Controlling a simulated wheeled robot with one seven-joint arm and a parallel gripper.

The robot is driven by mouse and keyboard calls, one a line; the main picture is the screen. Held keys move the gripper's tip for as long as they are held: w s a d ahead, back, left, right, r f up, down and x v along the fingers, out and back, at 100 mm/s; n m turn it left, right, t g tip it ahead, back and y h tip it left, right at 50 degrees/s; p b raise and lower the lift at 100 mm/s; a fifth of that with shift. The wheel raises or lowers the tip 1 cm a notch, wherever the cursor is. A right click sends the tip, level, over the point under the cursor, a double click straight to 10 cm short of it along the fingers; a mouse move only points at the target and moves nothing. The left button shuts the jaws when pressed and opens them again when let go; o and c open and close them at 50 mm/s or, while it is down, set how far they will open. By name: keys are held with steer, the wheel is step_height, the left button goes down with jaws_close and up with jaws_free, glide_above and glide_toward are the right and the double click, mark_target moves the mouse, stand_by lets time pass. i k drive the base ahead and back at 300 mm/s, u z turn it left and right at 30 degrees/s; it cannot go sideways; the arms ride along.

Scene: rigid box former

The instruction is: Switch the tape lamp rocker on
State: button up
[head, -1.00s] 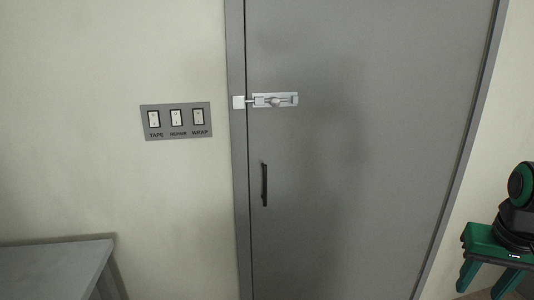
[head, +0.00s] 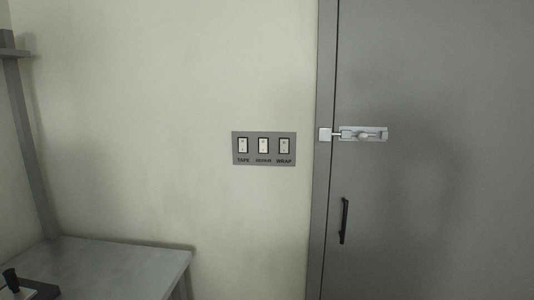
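The tape rocker (head: 243,146) is a small white switch in a dark surround, leftmost of three on a grey wall plate (head: 263,161) in the head view. The label TAPE is below it. The repair rocker (head: 263,145) is in the middle and the wrap rocker (head: 284,145) is on the right. The picture is too small to tell which way each rocker is tipped. My gripper is not in view.
A grey door (head: 440,220) with a silver slide bolt (head: 363,134) and a black handle (head: 343,221) stands right of the plate. A grey table (head: 125,262) is at the lower left, with a dark device (head: 30,288) on it. The wall around the plate is bare.

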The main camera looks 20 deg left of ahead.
mark_target(243, 142)
steer(key=k, duration=1.3)
steer(key=u, duration=0.4)
steer(key=i, duration=1.35)
steer(key=u, duration=0.6)
steer(key=i, duration=0.45)
